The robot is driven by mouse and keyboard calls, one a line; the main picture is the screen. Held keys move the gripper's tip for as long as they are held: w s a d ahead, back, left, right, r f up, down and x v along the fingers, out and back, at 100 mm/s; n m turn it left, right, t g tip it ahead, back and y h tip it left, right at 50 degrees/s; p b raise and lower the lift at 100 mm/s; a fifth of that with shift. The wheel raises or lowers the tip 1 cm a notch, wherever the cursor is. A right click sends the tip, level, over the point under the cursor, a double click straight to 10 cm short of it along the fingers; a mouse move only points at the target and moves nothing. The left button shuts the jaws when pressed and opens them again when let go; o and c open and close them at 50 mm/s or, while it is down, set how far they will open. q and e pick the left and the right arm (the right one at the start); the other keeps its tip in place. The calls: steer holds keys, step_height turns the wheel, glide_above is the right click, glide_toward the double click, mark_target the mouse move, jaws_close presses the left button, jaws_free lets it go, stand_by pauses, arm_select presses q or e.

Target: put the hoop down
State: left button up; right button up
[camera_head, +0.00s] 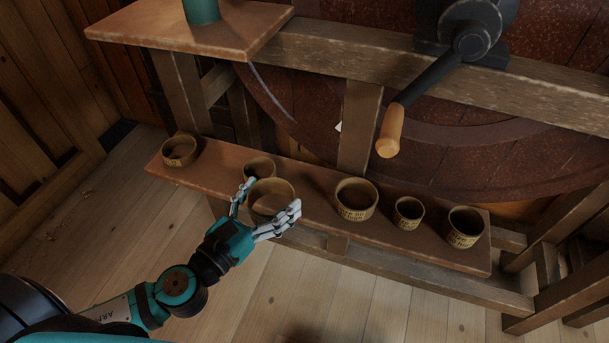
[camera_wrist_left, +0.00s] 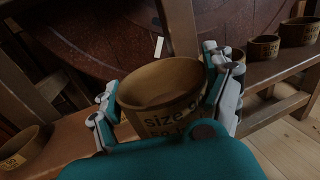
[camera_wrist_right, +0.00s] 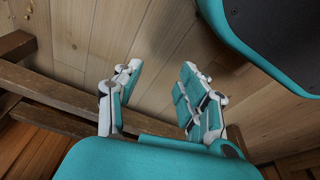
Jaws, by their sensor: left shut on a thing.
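On the shelf, another hoop (camera_head: 259,166) stands just behind the held one. One hoop (camera_head: 178,151) stands at the left end; three others, a wide one (camera_head: 356,203), a small one (camera_head: 408,215) and an end one (camera_head: 465,230), stand right. A crank handle (camera_head: 392,130) hangs above.

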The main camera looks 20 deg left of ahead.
arm_select(q)
steer(key=x, duration=0.7)
steer(key=f+p+x, duration=0.1)
steer(key=x, duration=0.3)
steer(key=shift+s+d, duration=0.1)
steer(key=shift+d, duration=0.15)
arm_select(e)
step_height(320, 180, down, 4)
steer(key=s, duration=0.2)
arm_select(q)
steer(key=shift+f, duration=0.25)
step_height(320, 180, down, 3)
steer(key=shift+b, duration=1.05)
arm_select(e)
steer(key=w+r, duration=0.3)
steer(key=r, duration=0.3)
steer(key=shift+r, duration=0.15)
arm_select(q)
steer(key=shift+f, duration=0.1)
steer(key=o, duration=0.6)
steer(key=shift+c, duration=0.2)
arm_select(e)
steer(key=shift+w+r, duration=0.2)
steer(key=shift+r, duration=0.05)
